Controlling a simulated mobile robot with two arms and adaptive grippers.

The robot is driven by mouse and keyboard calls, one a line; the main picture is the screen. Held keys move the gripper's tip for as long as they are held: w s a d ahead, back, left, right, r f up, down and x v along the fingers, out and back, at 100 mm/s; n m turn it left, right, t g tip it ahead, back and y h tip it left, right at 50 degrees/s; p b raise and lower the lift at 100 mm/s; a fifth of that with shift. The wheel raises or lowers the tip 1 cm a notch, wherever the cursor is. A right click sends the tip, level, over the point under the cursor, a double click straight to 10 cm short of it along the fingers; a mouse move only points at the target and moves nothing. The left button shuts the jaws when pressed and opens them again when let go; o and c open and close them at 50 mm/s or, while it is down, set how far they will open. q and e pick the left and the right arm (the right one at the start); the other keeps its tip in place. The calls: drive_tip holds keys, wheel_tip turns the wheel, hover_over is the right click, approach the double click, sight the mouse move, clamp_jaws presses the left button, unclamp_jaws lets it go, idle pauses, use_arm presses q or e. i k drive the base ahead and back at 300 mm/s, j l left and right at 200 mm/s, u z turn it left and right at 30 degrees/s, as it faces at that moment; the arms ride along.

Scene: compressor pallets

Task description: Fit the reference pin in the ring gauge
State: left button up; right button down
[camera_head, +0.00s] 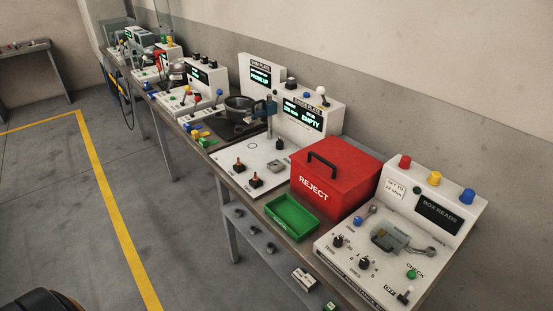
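I cannot clearly pick out the reference pin or the ring gauge; the parts on the bench are small at this distance. A dark round, ring-like part (241,104) stands on a station in the middle of the long bench, with a blue-grey upright post (270,112) close to its right. Two small dark pieces with orange-brown bases (247,174) stand on the white plate (230,160) in front, and I cannot tell what they are. Neither of my grippers is in view.
A red REJECT box (335,178) and a green tray (291,217) sit mid-bench. A white BOX READS panel (437,212) with knobs and a grey fixture (390,236) is at right. Shelves below hold small parts. The floor left of the bench (190,240) is clear, with yellow lines.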

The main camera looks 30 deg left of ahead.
sight(290, 81)
drive_tip(key=j+z, duration=0.45)
drive_tip(key=z, duration=0.25)
drive_tip(key=j+z, duration=0.35)
drive_tip(key=k+j+z, duration=0.1)
drive_tip(key=j, duration=0.4)
drive_tip(key=k+j+z, duration=0.1)
drive_tip(key=k+j, duration=0.2)
drive_tip(key=j, duration=0.15)
drive_tip(key=k+j+z, duration=0.15)
drive_tip(key=j, duration=0.35)
drive_tip(key=k+j+z, duration=0.1)
drive_tip(key=k+j, duration=0.2)
drive_tip(key=j, duration=0.15)
drive_tip(key=k+j+z, duration=0.1)
drive_tip(key=k+j, duration=0.4)
drive_tip(key=j, duration=0.15)
drive_tip(key=k+j, duration=0.15)
drive_tip(key=j, duration=0.25)
